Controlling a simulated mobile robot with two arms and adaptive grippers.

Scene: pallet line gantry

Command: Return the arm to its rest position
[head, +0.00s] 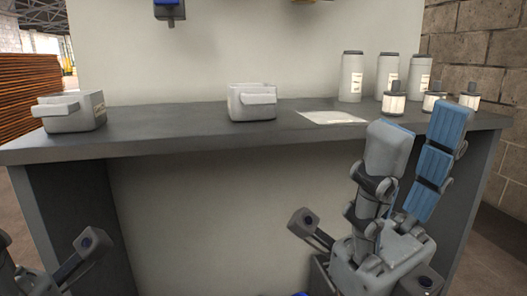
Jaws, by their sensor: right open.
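My right gripper (418,128) stands at the lower right in front of the counter. Its two grey fingers with blue pads point up and are spread apart. Nothing shows between them. In the picture the fingers overlap the counter's front edge and part of its right end. At the lower left, a grey and dark link (85,248) of my left side shows at the frame's bottom edge. The fingertips of my left gripper do not show, so I cannot tell its state.
The grey counter (190,126) spans the view. On it are two light grey handled containers (75,113) (252,104), a white sheet (332,117), several grey bottles (352,75) and several small labelled jars (394,103). A brick wall (490,65) stands at right. The counter between the containers is clear.

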